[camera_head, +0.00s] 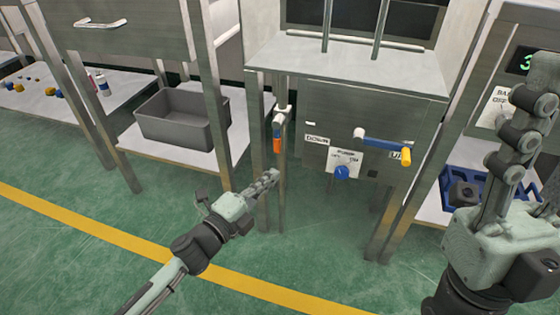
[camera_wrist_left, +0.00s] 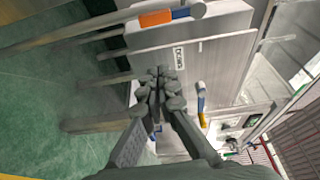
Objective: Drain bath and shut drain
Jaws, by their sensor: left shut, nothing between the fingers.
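A valve handle (camera_head: 277,142) with a blue stem and orange end hangs down from a white pipe fitting (camera_head: 281,115) at the left edge of the steel tank's front. The handle also shows at the top of the left wrist view (camera_wrist_left: 157,18). My left gripper (camera_head: 272,175) is shut and empty, below and apart from the handle in the head view. The tank front (camera_head: 325,112) carries a DOWN/UP lever (camera_head: 385,143), blue with a yellow end, pointing towards UP. My right gripper (camera_head: 530,100) points upward at the right; its fingers overlap. The bath's inside and drain are hidden.
A grey bin (camera_head: 180,122) stands on a low shelf at the left. A blue knob (camera_head: 341,173) sits under the lever. Steel legs (camera_head: 390,225) flank the tank. A blue rack (camera_head: 455,185) is partly behind my right arm. The green floor in front is clear.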

